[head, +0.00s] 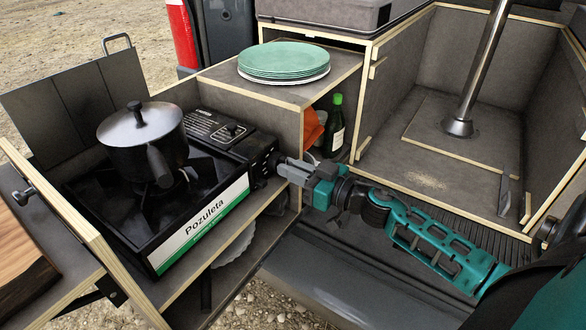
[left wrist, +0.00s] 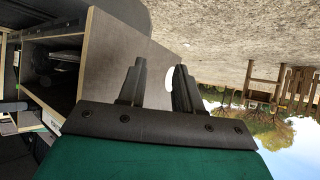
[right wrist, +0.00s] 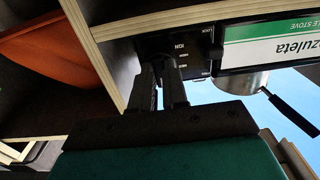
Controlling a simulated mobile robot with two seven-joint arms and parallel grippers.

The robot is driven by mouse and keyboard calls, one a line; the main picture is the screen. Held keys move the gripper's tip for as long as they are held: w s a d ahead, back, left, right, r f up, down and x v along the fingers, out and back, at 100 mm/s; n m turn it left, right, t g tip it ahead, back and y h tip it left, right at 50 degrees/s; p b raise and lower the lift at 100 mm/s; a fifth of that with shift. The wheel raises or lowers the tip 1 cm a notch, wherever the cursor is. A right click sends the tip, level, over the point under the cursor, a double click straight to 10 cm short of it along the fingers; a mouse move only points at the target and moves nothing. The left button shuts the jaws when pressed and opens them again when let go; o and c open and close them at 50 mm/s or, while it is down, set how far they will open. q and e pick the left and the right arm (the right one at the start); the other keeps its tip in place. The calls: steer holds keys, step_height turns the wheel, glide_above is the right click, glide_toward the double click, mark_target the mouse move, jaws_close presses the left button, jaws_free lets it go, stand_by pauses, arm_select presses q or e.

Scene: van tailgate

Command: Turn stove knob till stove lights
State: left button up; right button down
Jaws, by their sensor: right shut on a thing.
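The black camping stove (head: 215,208), labelled Pozuleta, sits in the kitchen box with a dark lidded pot (head: 140,138) on its burner. No flame can be seen under the pot. My right gripper (head: 279,164) reaches from the right to the stove's right end and is shut on the stove knob there. The fingers mostly hide the knob. In the right wrist view the right gripper (right wrist: 158,70) meets the stove's control panel (right wrist: 193,50), upside down, beside a wooden board edge. My left gripper (left wrist: 158,75) is open and empty, away from the stove.
A plywood board edge (head: 302,130) runs close by the right gripper. Green plates (head: 284,60) are stacked on the shelf above. A green bottle (head: 335,125) and an orange item (head: 313,128) stand in the compartment behind. The bay at the right is mostly clear.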

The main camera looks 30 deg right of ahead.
steer(key=n, duration=2.4)
steer(key=shift+r, duration=0.1)
stand_by(0.5)
steer(key=c, duration=1.1)
jaws_free()
steer(key=shift+c, duration=0.2)
steer(key=shift+d, duration=0.1)
steer(key=v, duration=1.3)
